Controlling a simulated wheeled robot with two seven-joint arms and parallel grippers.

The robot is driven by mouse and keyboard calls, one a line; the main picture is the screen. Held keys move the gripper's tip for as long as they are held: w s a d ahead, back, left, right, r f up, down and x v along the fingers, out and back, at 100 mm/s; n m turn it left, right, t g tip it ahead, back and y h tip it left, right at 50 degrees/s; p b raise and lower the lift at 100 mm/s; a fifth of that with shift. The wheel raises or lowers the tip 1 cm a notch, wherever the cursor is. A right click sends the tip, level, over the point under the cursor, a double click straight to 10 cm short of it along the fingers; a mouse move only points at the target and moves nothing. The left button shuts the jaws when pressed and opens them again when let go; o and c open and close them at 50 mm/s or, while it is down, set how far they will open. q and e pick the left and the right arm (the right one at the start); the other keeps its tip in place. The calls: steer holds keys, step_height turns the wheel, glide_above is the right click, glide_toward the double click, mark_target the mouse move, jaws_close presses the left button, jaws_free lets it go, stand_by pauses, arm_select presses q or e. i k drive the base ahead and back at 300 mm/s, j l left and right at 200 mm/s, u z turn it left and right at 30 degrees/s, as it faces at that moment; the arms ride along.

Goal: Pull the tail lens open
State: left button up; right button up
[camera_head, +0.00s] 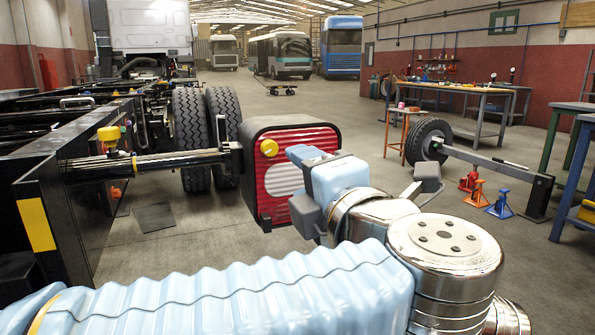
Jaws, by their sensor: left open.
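The tail lens (290,150) is a red ribbed panel with a pale oval patch and a round yellow knob (269,147) near its upper left corner. It sits on the front of a black box-shaped housing (250,190) and looks closed against it. My left gripper (305,188) is open in front of the right part of the lens and hides some of it. The yellow knob is to the left of the gripper, outside its fingers. I cannot tell whether the fingers touch the lens. My right gripper is not in view.
A dark chassis beam with a yellow plate (36,224) stands at left, with a horizontal bar (150,161) reaching to the housing. Large tyres (190,125) are behind. Workbenches (455,92), a wheel on an axle (427,142) and coloured jacks (480,192) stand at right. The floor between is open.

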mark_target(276, 178)
steer(key=k+l, duration=0.25)
steer(key=k, duration=0.25)
steer(key=k+l, duration=0.2)
steer(key=k, duration=0.25)
